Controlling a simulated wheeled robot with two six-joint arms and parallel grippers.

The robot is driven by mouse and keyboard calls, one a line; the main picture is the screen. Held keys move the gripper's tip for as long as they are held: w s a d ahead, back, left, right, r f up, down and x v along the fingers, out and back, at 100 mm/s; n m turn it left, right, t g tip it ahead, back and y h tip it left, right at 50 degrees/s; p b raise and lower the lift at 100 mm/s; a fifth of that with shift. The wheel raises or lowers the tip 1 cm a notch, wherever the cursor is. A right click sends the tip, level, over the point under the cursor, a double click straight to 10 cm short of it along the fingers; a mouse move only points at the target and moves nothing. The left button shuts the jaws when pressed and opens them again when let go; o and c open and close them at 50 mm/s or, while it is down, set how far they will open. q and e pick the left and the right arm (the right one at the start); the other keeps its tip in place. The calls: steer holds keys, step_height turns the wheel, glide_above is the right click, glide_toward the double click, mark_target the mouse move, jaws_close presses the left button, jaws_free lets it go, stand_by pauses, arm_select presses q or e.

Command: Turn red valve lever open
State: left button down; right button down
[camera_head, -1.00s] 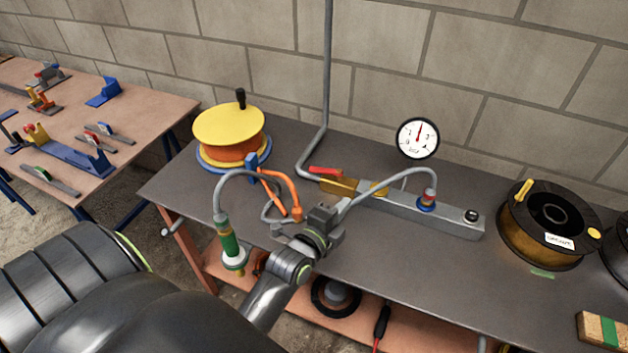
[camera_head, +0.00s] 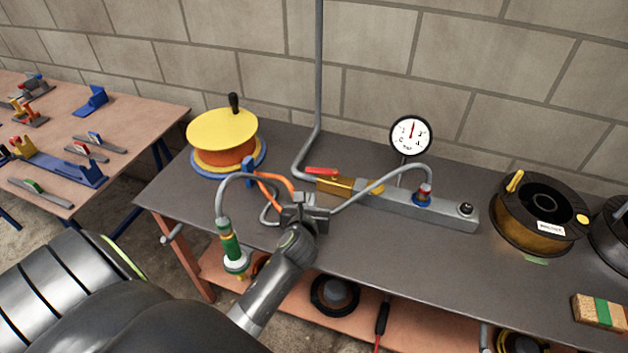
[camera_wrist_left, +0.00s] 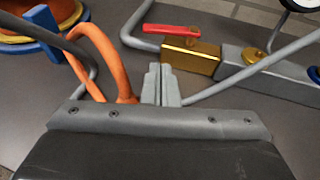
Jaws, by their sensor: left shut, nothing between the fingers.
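The red valve lever (camera_head: 322,170) is a short flat handle on top of the brass valve body (camera_head: 340,186). The valve sits at the left end of a grey metal block, where a grey pipe meets it. In the left wrist view the lever (camera_wrist_left: 172,30) lies level, pointing left along the pipe, above the brass body (camera_wrist_left: 190,57). My left gripper (camera_head: 298,200) is in front of and below the valve, apart from the lever. In the wrist view its fingertips (camera_wrist_left: 161,72) are together with nothing between them. My right gripper is not in view.
A grey block (camera_head: 440,212) carries a gauge (camera_head: 410,135) and a curved hose. An orange hose (camera_head: 272,183) and a yellow-topped reel (camera_head: 222,135) are at left. A black spool (camera_head: 540,215) is at right. The bench front right of my gripper is clear.

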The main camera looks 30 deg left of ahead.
mark_target(312, 173)
arm_select(q)
steer(key=x, duration=0.6)
steer(key=r+x, duration=0.1)
steer(key=x, duration=0.2)
steer(key=shift+w+a, duration=0.1)
steer(key=shift+w, duration=0.1)
steer(key=shift+w+a+r+p, duration=0.3)
steer(key=shift+a+p, duration=0.2)
steer(key=shift+p, duration=0.35)
steer(key=shift+w+a+f, duration=0.1)
steer(key=shift+a, duration=0.1)
steer(key=shift+a+f, duration=0.1)
steer(key=shift+f, duration=0.05)
